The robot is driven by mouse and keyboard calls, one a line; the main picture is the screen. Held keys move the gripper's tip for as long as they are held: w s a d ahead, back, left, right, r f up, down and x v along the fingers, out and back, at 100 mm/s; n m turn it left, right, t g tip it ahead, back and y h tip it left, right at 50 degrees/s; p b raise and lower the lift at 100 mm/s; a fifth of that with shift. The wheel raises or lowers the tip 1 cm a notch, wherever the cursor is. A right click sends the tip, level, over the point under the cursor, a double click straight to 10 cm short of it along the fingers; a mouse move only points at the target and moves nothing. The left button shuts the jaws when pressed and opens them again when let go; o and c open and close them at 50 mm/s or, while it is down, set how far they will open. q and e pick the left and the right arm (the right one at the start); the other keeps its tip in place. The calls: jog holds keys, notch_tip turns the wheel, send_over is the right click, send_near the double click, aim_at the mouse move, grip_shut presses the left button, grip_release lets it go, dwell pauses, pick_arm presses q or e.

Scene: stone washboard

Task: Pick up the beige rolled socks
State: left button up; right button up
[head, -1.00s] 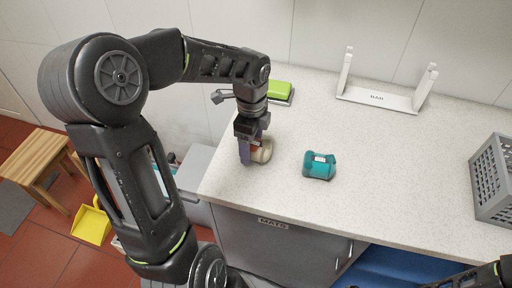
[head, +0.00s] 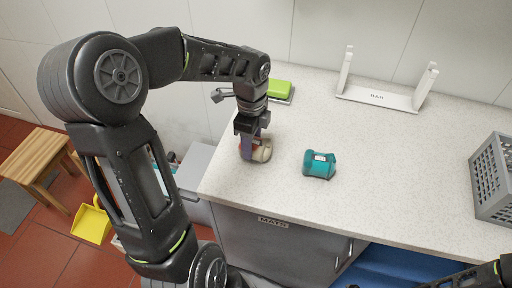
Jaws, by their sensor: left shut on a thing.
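The beige rolled socks (head: 263,152) are at the left part of the speckled counter (head: 370,150), with a reddish band partly showing. My left gripper (head: 250,150) points down over them and is shut on them. Its fingers hide the left part of the socks. I cannot tell whether the socks still touch the counter. Teal rolled socks (head: 319,165) with a pale label lie to the right, apart from the gripper. Of my right arm only a dark part shows at the lower right corner; its gripper is not clearly seen.
A green sponge-like block (head: 280,88) sits on a grey tray behind my left gripper. A white rack labelled BAR (head: 377,98) stands at the back. A grey crate (head: 494,180) is at the right edge. A wooden stool (head: 38,165) stands on the floor left.

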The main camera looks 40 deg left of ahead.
pick_arm(q)
jog(key=c, duration=0.6)
notch_tip(320, 180, up, 10)
jog(key=shift+r+b, duration=0.1)
jog(key=shift+b, duration=0.4)
dwell(0.4)
